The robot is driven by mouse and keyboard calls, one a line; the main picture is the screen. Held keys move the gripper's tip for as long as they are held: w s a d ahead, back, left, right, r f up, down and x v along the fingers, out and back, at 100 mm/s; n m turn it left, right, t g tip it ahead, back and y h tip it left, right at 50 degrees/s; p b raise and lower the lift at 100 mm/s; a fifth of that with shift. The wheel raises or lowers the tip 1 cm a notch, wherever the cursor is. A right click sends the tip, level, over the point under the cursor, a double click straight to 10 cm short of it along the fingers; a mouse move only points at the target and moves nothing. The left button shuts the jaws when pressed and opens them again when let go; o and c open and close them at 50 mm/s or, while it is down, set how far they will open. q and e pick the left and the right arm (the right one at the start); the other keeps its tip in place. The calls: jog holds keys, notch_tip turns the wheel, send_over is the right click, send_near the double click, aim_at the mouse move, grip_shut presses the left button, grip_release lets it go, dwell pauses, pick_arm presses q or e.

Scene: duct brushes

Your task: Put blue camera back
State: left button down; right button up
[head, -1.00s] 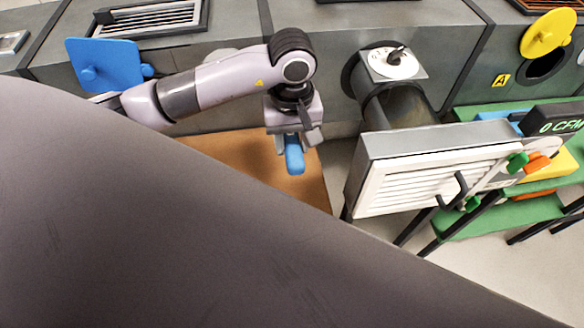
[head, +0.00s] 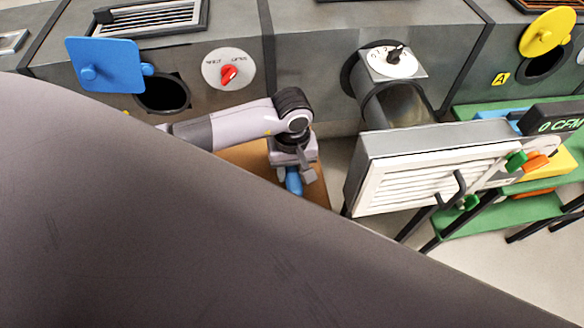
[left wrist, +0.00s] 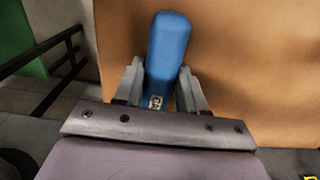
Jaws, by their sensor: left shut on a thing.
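The blue camera (head: 293,181) is a rounded blue bar, held in my left gripper (head: 291,172) above the brown surface in the head view. In the left wrist view the blue camera (left wrist: 168,50) points away between the two fingers of my left gripper (left wrist: 164,82), which is shut on it. A small white label with dark letters shows near its held end. Whether it touches the brown surface is unclear. My right gripper is not in view.
The brown surface (head: 250,157) lies below the grey duct. A blue flap (head: 105,65) hangs beside a round duct opening (head: 163,94). A red knob (head: 229,75) sits on the duct. A white louvred box (head: 430,177) stands at right, near a green cart (head: 500,215).

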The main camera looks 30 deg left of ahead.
aim_at(292, 171)
pick_arm(q)
jog(key=shift+f, duration=0.15)
jog(key=c, duration=0.6)
grip_release()
jog(key=shift+c, duration=0.2)
jog(key=shift+r, duration=0.25)
notch_tip(292, 171, up, 12)
jog(key=shift+b, duration=0.4)
